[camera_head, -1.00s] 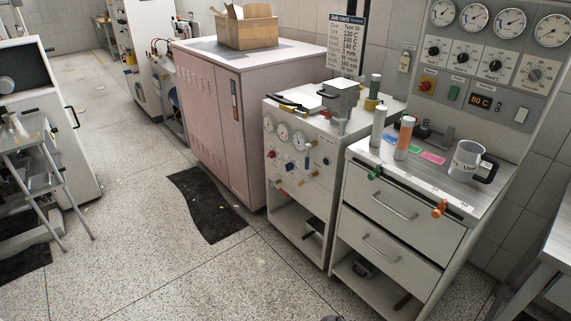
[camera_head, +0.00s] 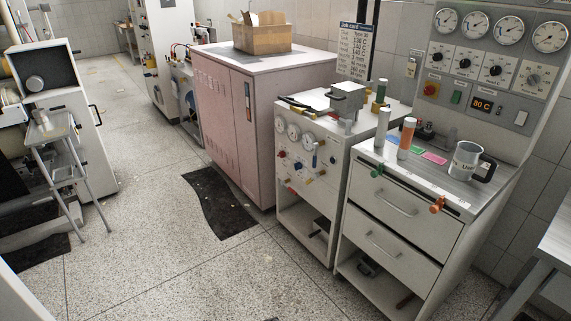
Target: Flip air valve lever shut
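A small white cabinet (camera_head: 345,190) in the middle right has a front panel with several round gauges (camera_head: 294,131). Below and beside the gauges are small coloured valve handles. A blue lever (camera_head: 315,156) stands roughly upright at the right of the gauges, and a red handle (camera_head: 281,154) sits at the lower left. The labels are too small to read, so I cannot tell which one is the air valve lever. My gripper is not in view.
A pink cabinet (camera_head: 228,135) with a cardboard box (camera_head: 262,36) stands left of the gauge cabinet. A drawer unit (camera_head: 400,215) with a mug (camera_head: 467,160) stands right of it. A dark mat (camera_head: 218,203) lies on the open floor in front.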

